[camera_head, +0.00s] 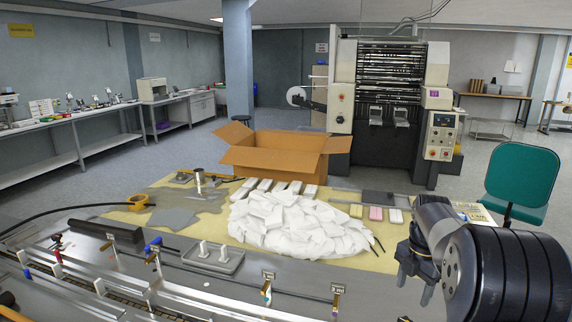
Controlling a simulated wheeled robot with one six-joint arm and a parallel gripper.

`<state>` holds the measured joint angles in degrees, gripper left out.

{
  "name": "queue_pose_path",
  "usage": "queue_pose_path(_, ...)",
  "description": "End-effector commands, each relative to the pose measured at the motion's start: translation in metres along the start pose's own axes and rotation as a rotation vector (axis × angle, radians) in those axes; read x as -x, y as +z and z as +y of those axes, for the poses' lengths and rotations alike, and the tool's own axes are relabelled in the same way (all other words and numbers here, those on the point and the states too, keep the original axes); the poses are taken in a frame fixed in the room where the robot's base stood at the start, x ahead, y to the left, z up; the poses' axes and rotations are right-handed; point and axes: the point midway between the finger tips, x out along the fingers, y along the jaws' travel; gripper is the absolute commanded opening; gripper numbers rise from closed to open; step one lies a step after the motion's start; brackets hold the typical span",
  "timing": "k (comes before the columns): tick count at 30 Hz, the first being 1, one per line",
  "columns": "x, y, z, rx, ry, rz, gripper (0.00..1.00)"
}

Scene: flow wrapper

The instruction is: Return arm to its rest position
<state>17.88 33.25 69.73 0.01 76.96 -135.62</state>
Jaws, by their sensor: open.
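My arm, dark grey and black, fills the lower right of the head view. My gripper (414,286) points down over the right end of the work table (345,283). Its fingers are apart and nothing shows between them. It is to the right of a heap of white packets (285,225) and does not touch it. Part of the gripper is hidden behind my own arm links.
An open cardboard box (283,160) stands behind the heap. Small white, pink and yellow blocks (376,213) lie near my arm. Metal rails with upright fittings (266,290) run along the front. A green chair (521,175) stands at the right. A large machine (385,110) stands behind.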

Motion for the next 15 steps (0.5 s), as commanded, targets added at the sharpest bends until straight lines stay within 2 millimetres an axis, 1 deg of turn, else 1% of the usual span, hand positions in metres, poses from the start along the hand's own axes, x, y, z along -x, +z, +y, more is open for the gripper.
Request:
queue_pose_path(1,0.006,0.000,0.000,0.000,0.001,-0.001,0.56)
queue_pose_path(3,-0.015,-0.001,-0.001,0.000,-0.005,0.005,0.56)
queue_pose_path(15,-0.095,-0.001,-0.001,0.000,-0.005,0.005,0.56)
